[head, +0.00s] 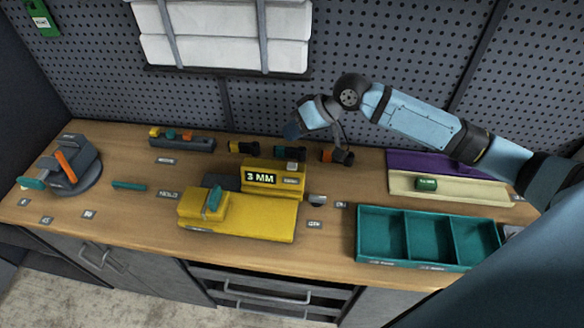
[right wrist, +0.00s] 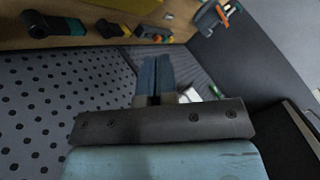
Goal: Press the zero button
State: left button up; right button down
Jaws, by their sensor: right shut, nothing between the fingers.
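A yellow gauge (head: 273,181) with a display reading "3 MM" stands near the middle of the bench. A small pale button (head: 292,166) sits on its top right, with a small label below on the front face that I cannot read clearly. My right gripper (head: 291,131) is shut and empty, above and behind the gauge, near the pegboard and apart from the button. Its closed blue fingers also show in the right wrist view (right wrist: 155,72). My left gripper is not in view.
Several dark-handled tools (head: 291,153) lie behind the gauge. A yellow sliding block (head: 204,206) with a teal lever is in front left. A teal divided tray (head: 381,232) stands at right. A grey swivel fixture (head: 80,165) is at far left. The pegboard (head: 240,98) rises behind.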

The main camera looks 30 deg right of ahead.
jog(key=b, duration=0.5)
send_over(293, 164)
notch_tip(293, 164, down, 6)
jog(key=shift+r, duration=0.25)
jog(key=shift+f, duration=0.85)
dwell(0.6)
jog(key=shift+f, duration=0.1)
